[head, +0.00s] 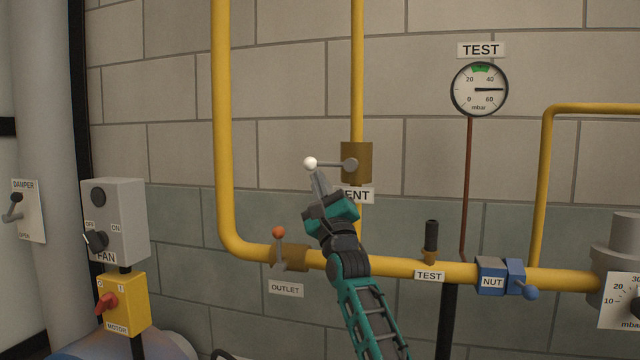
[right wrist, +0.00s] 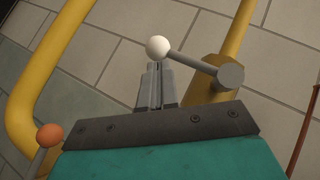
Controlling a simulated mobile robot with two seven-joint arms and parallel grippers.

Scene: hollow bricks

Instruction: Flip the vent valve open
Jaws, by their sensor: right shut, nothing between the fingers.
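The vent valve (head: 357,152) is a brass block on the vertical yellow pipe. Its grey lever (head: 332,164) points left, across the pipe, and ends in a white ball knob (head: 310,162). The partly covered VENT label (head: 362,195) sits below it. My right gripper (head: 317,175) is shut and empty, its fingertips just below the white knob. In the right wrist view the closed fingertips (right wrist: 154,68) are right under the white knob (right wrist: 158,47); I cannot tell whether they touch. The lever (right wrist: 190,61) runs right to its grey pivot (right wrist: 230,76). My left gripper is not in view.
An outlet valve with an orange knob (head: 279,232) is on the lower pipe, left of my right arm. A gauge (head: 479,89) hangs above. The fan box (head: 117,215) is far left.

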